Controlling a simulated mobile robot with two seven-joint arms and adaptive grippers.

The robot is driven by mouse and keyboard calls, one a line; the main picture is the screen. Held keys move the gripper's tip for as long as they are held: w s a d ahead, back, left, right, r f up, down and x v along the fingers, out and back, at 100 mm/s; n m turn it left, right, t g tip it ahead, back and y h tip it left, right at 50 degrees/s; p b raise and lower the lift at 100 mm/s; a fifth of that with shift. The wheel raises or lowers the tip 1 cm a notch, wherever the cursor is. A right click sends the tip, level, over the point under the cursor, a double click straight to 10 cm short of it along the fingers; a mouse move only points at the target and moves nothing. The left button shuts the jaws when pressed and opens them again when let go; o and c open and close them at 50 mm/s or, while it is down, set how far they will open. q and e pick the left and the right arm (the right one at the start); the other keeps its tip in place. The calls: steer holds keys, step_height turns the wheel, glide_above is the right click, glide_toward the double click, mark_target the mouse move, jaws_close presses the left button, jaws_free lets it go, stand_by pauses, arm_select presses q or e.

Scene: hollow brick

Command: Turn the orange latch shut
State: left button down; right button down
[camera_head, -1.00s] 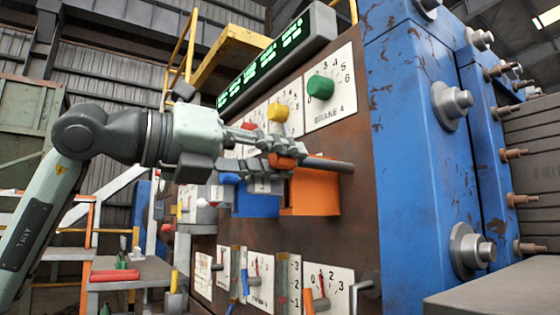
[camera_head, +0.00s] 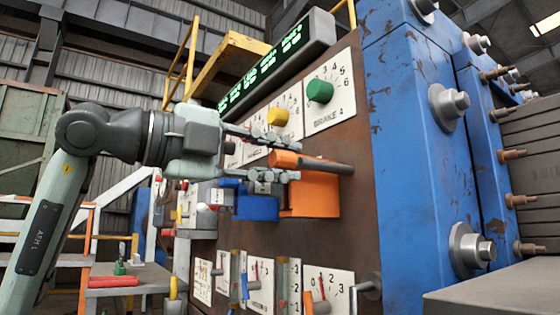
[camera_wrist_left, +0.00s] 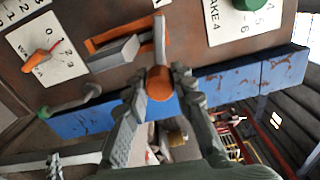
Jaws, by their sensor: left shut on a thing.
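The orange latch is an orange housing (camera_head: 318,192) on the brown panel, with a grey bar ending in an orange grip (camera_head: 284,159). The bar lies nearly level across the housing's top. My left gripper (camera_head: 294,161) comes in from the left, one finger above the orange grip and one below it. In the left wrist view the round orange grip (camera_wrist_left: 160,84) sits between the fingertips (camera_wrist_left: 160,78), which close on its sides. The grey bar runs away behind it. My right gripper is not in view.
A blue latch housing (camera_head: 256,207) sits just left of the orange one. Green (camera_head: 320,91) and yellow (camera_head: 278,117) knobs are above, small levers on scales (camera_head: 318,290) below. A blue bolted column (camera_head: 412,150) stands to the right.

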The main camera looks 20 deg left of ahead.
arm_select(q)
steer(key=shift+n, duration=1.5)
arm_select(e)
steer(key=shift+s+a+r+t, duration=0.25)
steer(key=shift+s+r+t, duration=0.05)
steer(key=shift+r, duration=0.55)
arm_select(q)
steer(key=c, duration=1.5)
jaws_free()
steer(key=shift+c, duration=0.2)
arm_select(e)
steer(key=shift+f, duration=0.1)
arm_select(q)
steer(key=v, duration=1.2)
steer(key=shift+a, duration=0.1)
